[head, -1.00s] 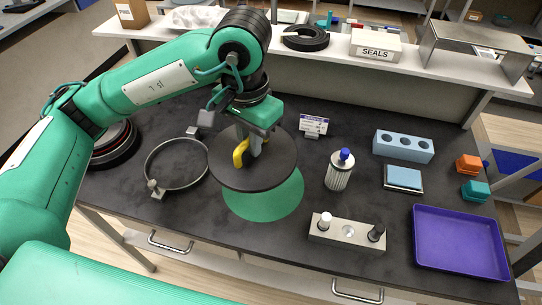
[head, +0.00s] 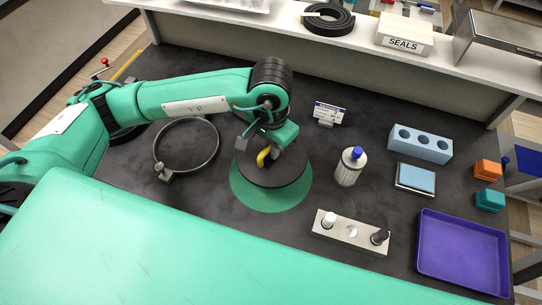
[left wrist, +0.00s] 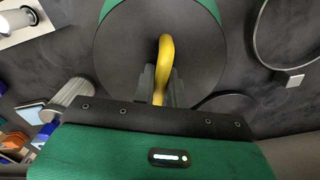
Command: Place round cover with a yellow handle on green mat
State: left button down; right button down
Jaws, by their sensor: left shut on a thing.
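The round cover (head: 285,175) is a dark disc with a yellow handle (head: 263,157). My left gripper (head: 270,153) is shut on the yellow handle. In the left wrist view the handle (left wrist: 165,62) stands between the fingers, with the dark cover (left wrist: 125,50) around it. The green mat (head: 262,202) is a round patch on the dark bench. The cover is over the mat's upper part, and the mat shows below it and at its sides. I cannot tell whether the cover touches the mat. My right gripper is not in view.
A metal ring clamp (head: 215,152) lies left of the mat. A canister with a blue cap (head: 348,168) stands to the right. A metal block with white and black knobs (head: 348,233) lies lower right, near a purple tray (head: 462,255). A blue block with holes (head: 420,144) is farther right.

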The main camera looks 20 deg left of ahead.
aim_at(271, 162)
pick_arm(q)
notch_tip(271, 162, down, 2)
jog(key=shift+f, duration=0.2)
jog(key=shift+s+f+p, duration=0.1)
jog(key=shift+f+p, duration=0.3)
jog(key=shift+f, duration=0.25)
jog(key=shift+f+p, duration=0.35)
jog(key=shift+f, duration=1.2)
jog(key=shift+f+b, duration=0.15)
jog(key=shift+b, duration=0.15)
jog(key=c, duration=1.4)
grip_release()
jog(key=shift+c, duration=0.2)
